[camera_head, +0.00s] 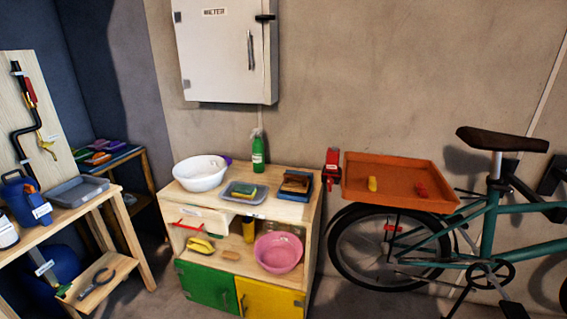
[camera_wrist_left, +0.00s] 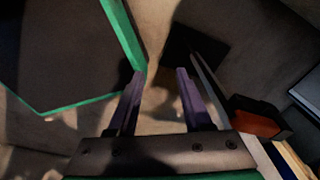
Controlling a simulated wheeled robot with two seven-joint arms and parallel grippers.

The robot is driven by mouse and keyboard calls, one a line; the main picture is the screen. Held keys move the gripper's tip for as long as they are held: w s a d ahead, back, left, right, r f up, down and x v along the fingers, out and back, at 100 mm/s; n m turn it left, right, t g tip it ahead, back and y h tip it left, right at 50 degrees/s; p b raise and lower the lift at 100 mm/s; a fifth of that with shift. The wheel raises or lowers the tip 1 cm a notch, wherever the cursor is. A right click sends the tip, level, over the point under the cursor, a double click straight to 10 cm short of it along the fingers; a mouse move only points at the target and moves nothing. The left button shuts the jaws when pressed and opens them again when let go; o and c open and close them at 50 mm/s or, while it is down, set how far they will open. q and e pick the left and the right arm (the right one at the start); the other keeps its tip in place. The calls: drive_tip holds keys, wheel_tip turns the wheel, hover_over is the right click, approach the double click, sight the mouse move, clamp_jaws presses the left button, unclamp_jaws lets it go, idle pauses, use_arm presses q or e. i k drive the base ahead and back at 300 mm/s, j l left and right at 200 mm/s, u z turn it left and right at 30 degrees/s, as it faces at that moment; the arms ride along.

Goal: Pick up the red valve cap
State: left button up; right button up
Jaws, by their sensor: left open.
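A small red piece (camera_head: 421,188), likely the red valve cap, lies in the right part of the orange tray (camera_head: 390,163) over the bicycle's wheel. A small yellow piece (camera_head: 373,184) lies to its left in the same tray. The red piece is too small to make out its exact shape. My left gripper (camera_wrist_left: 160,74) shows in the left wrist view with its two purple fingers apart and nothing seen between them. Neither gripper shows in the head view, and I cannot identify the red piece in the wrist view.
A red tool (camera_head: 332,160) stands at the tray's left side. The teal bicycle (camera_head: 489,225) is at the right. A wooden cabinet (camera_head: 255,208) with a white bowl (camera_head: 200,175) and a pink basin (camera_head: 279,254) stands left of it. A workbench (camera_head: 75,208) is at far left.

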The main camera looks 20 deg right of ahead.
sight(422, 191)
drive_tip(key=z, duration=1.75)
